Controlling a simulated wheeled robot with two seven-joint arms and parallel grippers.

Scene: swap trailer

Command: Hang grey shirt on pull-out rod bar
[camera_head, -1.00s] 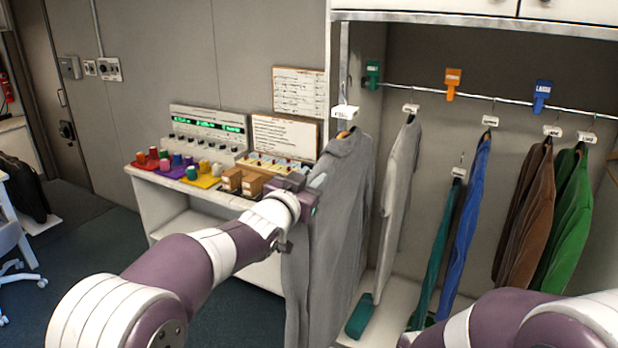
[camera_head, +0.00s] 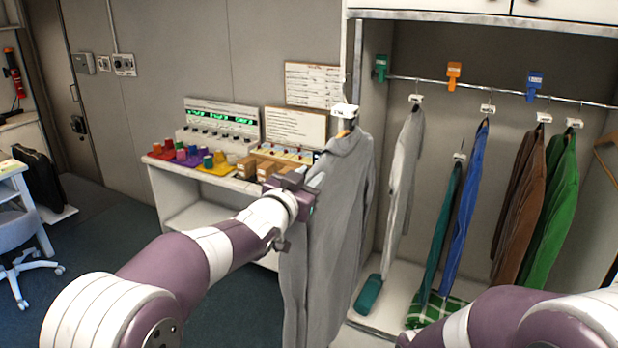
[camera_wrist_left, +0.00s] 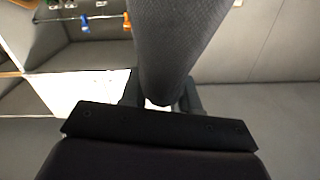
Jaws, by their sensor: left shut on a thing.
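The grey shirt (camera_head: 332,230) hangs long and upright in front of the wardrobe's left side, with a white tag (camera_head: 345,110) at its hanger top. My left gripper (camera_head: 308,192) is shut on the shirt at its left side. In the left wrist view the dark grey cloth (camera_wrist_left: 180,45) runs between the fingers. The rod bar (camera_head: 400,80) crosses the wardrobe behind it, to the right. Whether the shirt's hook touches any bar is hard to tell. My right arm shows at the lower right, but its gripper is out of view.
On the rod hang a light grey garment (camera_head: 402,180), a blue one (camera_head: 464,210), brown (camera_head: 522,205) and green (camera_head: 556,210) ones, and coloured markers including an orange one (camera_head: 453,75). A teal garment (camera_head: 440,230) hangs lower. A counter (camera_head: 172,175) with coloured spools stands at left.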

